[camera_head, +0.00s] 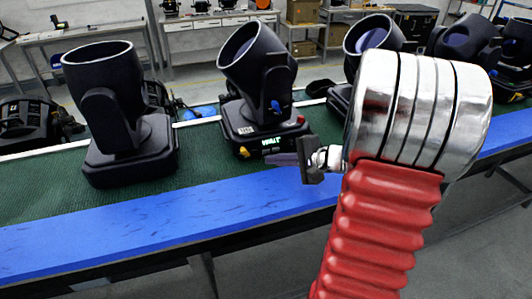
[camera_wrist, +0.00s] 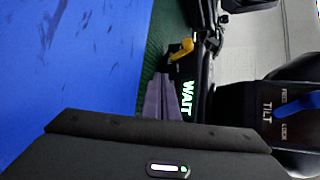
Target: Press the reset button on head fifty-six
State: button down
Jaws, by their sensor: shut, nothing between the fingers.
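A black moving-head lamp (camera_head: 262,80) stands on the green belt in the middle of the head view. Its base front carries a lit green "WAIT" display (camera_head: 271,141), which also shows sideways in the wrist view (camera_wrist: 187,99). A yellow part (camera_head: 243,152) sticks out low on the base, and it shows in the wrist view (camera_wrist: 181,49). A small red part (camera_head: 300,119) sits at the base's right corner. A small pale label on the base is unreadable; I cannot confirm number fifty-six. My gripper (camera_head: 276,159) is shut and empty, its grey fingers (camera_wrist: 161,95) just in front of the display; contact is unclear.
Another black lamp (camera_head: 112,100) stands to the left, and more (camera_head: 374,40) stand to the right. A blue strip (camera_head: 110,236) edges the belt's front. In the wrist view, a blue lever (camera_wrist: 299,104) sits beside "TILT" lettering. Workbenches and shelves stand behind.

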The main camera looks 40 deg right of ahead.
jog(key=shift+s+a, duration=0.25)
jog(key=shift+s, duration=0.5)
jog(key=shift+s+a, duration=0.25)
jog(key=shift+s, duration=0.55)
jog(key=shift+s+a, duration=0.25)
jog(key=shift+s, duration=0.5)
jog(key=a+n+g, duration=0.1)
jog(key=a, duration=0.2)
jog(key=a+r+n+g+y, duration=0.1)
jog(key=a, duration=0.2)
jog(key=a+n+g, duration=0.1)
jog(key=a+n, duration=0.1)
jog(key=a, duration=0.2)
jog(key=shift+s+a+r+y, duration=0.1)
jog(key=shift+s+r+y, duration=0.2)
jog(key=shift+s+y, duration=0.1)
jog(key=s+a+n+g, duration=0.1)
jog(key=a, duration=0.2)
jog(key=s+a+n+g, duration=0.1)
jog(key=a+n, duration=0.1)
jog(key=s+a+n+g, duration=0.1)
jog(key=s+a, duration=0.1)
jog(key=a, duration=0.1)
jog(key=shift+a+r+n+g+h, duration=0.3)
jog(key=shift+r+n+g+h, duration=0.1)
jog(key=s+a+r+n+h, duration=0.5)
jog(key=s+n+h, duration=0.1)
jog(key=s+n, duration=0.2)
jog(key=shift+r, duration=0.4)
